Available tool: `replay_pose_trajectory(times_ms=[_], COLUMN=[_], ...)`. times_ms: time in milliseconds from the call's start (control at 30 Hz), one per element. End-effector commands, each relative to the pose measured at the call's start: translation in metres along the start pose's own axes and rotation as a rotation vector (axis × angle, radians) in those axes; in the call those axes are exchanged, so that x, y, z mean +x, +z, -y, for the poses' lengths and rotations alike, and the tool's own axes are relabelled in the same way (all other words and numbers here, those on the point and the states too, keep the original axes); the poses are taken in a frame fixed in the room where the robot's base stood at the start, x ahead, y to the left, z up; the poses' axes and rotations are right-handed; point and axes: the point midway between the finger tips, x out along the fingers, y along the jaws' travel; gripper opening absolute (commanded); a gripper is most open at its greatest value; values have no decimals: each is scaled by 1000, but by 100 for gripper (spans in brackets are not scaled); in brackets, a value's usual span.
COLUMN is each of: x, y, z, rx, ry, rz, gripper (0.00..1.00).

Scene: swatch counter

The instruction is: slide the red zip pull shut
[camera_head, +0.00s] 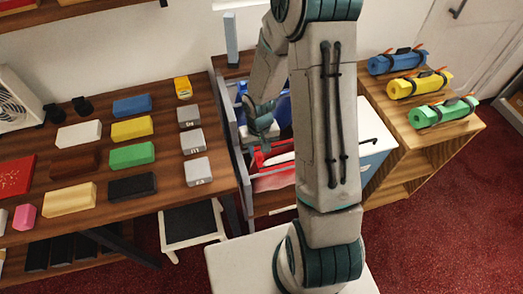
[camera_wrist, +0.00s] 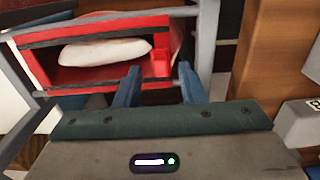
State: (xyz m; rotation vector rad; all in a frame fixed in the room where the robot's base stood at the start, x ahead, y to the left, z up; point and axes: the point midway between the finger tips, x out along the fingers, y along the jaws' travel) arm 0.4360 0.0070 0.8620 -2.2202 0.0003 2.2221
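A red pouch (camera_wrist: 100,27) lies in a grey-framed rack, its dark-edged opening gaping with a white padded item (camera_wrist: 105,50) inside. A small red block, which looks like the zip pull (camera_wrist: 160,65), is at the right end of the opening in the wrist view. My gripper (camera_wrist: 158,72) is open, its two blue-grey fingers apart, with the red pull just beyond and between the fingertips. I cannot tell whether they touch it. In the head view my gripper (camera_head: 262,140) points down at the red pouch (camera_head: 272,183), and the pull is hard to make out.
Blue pouches (camera_head: 284,108) sit behind the red one. The rack's grey frame (camera_head: 233,165) stands close on the left. A wooden table (camera_head: 100,205) with coloured blocks is left of it; a shelf (camera_head: 437,145) with rolled bundles is at right. A small stool (camera_head: 192,220) stands in front.

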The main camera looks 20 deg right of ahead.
Motion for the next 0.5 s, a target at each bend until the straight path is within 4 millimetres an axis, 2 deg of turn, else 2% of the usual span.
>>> replay_pose_trajectory(times_ms=[200,500], x=[17,20], y=[0,0], z=[0,0], rx=[0,-1], ry=[0,0], rz=[1,-1], gripper=[36,36])
